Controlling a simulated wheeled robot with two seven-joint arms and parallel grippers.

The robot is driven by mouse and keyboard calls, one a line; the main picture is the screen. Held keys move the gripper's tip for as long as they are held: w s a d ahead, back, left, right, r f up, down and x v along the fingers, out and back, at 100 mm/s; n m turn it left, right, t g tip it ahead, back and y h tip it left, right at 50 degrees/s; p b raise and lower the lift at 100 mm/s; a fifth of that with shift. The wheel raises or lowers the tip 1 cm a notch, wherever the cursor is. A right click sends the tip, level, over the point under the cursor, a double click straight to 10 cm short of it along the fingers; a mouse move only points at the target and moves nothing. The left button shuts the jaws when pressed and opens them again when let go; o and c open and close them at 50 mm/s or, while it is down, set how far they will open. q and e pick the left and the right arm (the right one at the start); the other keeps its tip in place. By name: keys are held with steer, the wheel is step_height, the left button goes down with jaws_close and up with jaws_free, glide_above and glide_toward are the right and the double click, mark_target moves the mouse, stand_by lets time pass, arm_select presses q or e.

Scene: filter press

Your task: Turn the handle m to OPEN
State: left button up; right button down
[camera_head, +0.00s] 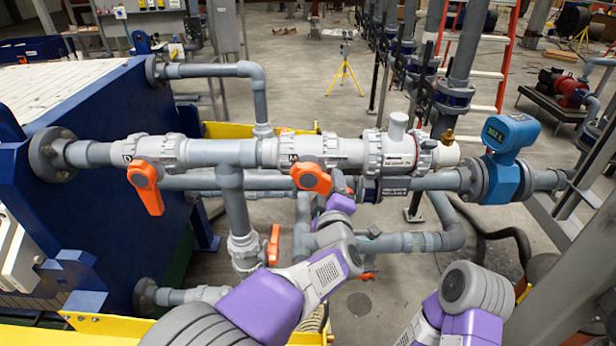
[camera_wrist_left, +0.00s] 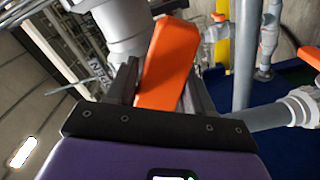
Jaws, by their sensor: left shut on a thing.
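Handle m (camera_head: 311,178) is the orange lever on the white valve marked M, in the middle of the head view. It slants down and to the right from its hub. My left gripper (camera_head: 341,184) reaches up to its right end from below, and its fingertips are partly hidden there. In the left wrist view, the orange handle (camera_wrist_left: 166,65) lies between the two dark fingers of my left gripper (camera_wrist_left: 158,85), which is shut on it. My right arm shows at the lower right of the head view, but its gripper cannot be seen.
An orange handle (camera_head: 146,188) on the D valve hangs down to the left. Another orange handle (camera_head: 273,245) is on the lower pipe. A blue meter (camera_head: 508,155) stands on the pipe at right. Grey pipes (camera_head: 400,242) run below the valve, close to my left arm.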

arm_select(q)
steer(key=shift+d+r+n+b, duration=0.35)
steer(key=shift+r+n+b, duration=0.4)
steer(key=shift+n, duration=0.35)
steer(key=shift+r+n, duration=0.35)
steer(key=shift+n, duration=0.15)
steer(key=shift+r+n+b, duration=0.45)
steer(key=shift+n+b, duration=0.45)
steer(key=shift+n, duration=0.1)
steer(key=shift+r+n, duration=0.2)
steer(key=shift+n, duration=0.2)
steer(key=shift+r+n+b, duration=0.3)
steer(key=shift+r+n, duration=0.05)
steer(key=shift+n, duration=0.05)
steer(key=o, duration=1.1)
steer(key=shift+d, duration=0.1)
steer(key=shift+o, duration=0.2)
steer(key=shift+f, duration=0.1)
steer(key=shift+s, duration=0.1)
